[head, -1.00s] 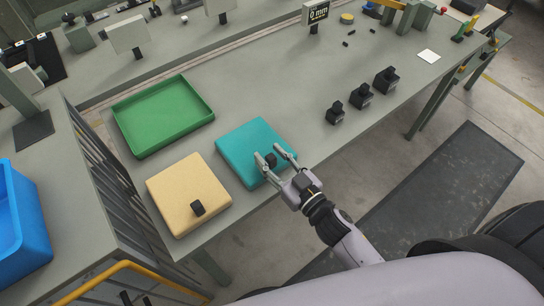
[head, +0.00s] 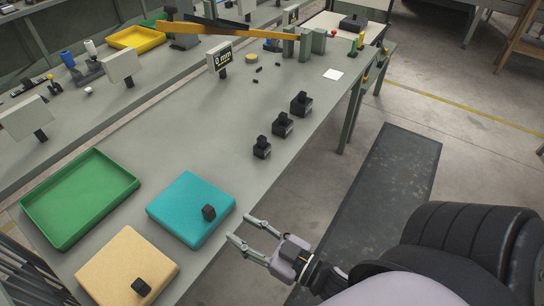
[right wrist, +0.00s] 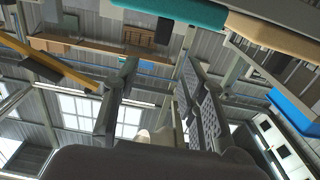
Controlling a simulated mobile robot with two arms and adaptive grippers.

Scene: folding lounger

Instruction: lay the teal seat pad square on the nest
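The teal seat pad (head: 185,203) lies flat near the table's front edge in the head view, with a black knob (head: 208,212) on top. Part of it shows at the top of the right wrist view (right wrist: 175,12). No separate nest can be made out; anything under the pad is hidden. My right gripper (head: 241,228) is open and empty, just off the front edge to the right of the pad, not touching it. Its fingers stand apart in the right wrist view (right wrist: 157,62). My left gripper is out of view.
A green tray (head: 112,206) is left of the pad. A beige pad (head: 108,264) with a black knob is nearer me. Several black knobbed blocks (head: 282,126) line the table (head: 190,120) edge. A display reading 0 mm (head: 221,58) stands behind. Table centre is clear.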

